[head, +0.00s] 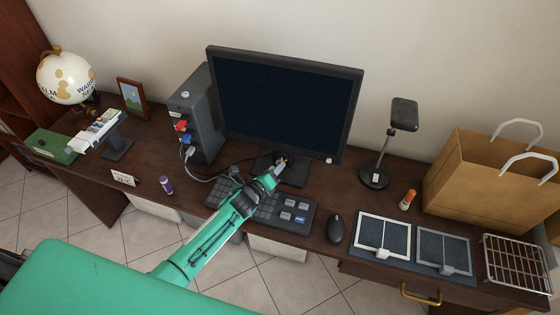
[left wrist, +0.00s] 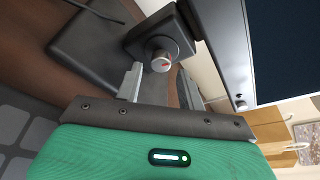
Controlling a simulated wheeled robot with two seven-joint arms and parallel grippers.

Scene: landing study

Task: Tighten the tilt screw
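The tilt screw (left wrist: 162,54) is a round grey knob with a red mark on its face. In the left wrist view it sticks out of a dark block on the monitor's stand. My left gripper (left wrist: 160,70) is open, with its two grey fingertips just at the knob's near edge, one on each side. I see a gap between the fingers and no clear contact. In the head view the left gripper (head: 279,168) reaches over the keyboard to the stand below the monitor (head: 285,100); the knob is mostly hidden there. My right gripper is not in view.
The keyboard (head: 290,213) lies under my left arm, with a mouse (head: 336,228) to its right. A dark computer tower (head: 198,115) with a cable stands left of the monitor. A black stand (head: 374,178) and an orange-capped tube (head: 407,199) stand to the right.

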